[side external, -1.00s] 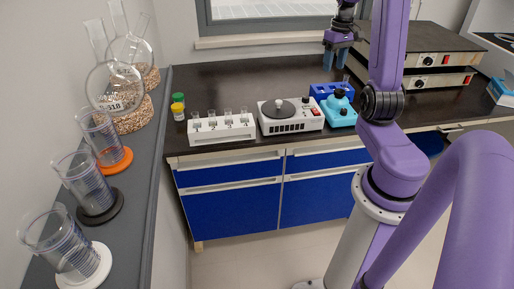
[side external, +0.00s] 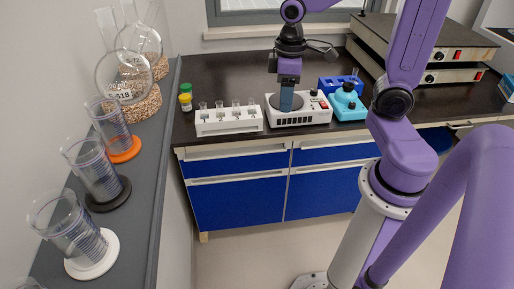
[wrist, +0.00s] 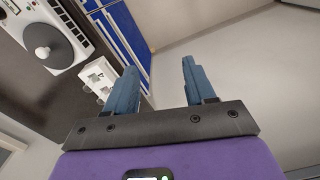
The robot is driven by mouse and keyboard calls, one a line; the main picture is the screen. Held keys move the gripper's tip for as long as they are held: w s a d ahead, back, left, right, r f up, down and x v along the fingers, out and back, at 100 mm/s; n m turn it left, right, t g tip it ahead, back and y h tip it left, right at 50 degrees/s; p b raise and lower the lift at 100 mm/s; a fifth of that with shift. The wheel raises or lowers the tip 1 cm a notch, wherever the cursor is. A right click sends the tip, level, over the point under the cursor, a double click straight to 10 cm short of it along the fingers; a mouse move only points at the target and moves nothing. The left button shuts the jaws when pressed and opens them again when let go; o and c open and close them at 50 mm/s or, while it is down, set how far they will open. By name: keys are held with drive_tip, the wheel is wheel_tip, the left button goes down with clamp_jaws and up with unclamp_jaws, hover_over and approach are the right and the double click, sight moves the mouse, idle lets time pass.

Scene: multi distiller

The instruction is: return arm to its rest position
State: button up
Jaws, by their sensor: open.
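My gripper (side external: 287,102) is in the side view above the bench, in front of the white device with a round plate (side external: 312,118) and partly hiding it. In the wrist view my gripper (wrist: 158,88) shows two blue fingers spread apart with nothing between them. The wrist view looks past the fingers at the floor and the blue cabinet fronts. The white device also shows at the upper left of the wrist view (wrist: 63,58), with its round grey plate and knob.
A white rack with several small tubes (side external: 228,124) stands left of the device. A blue centrifuge-like unit (side external: 345,104) and a blue rack stand to its right.

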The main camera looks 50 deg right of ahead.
drive_tip(key=s+a+n, duration=0.3)
drive_tip(key=s, duration=0.4)
drive_tip(key=s+a+n, duration=0.3)
drive_tip(key=s+a, duration=0.1)
drive_tip(key=s, duration=0.3)
drive_tip(key=shift+s+f, duration=0.15)
drive_tip(key=shift+f, duration=0.25)
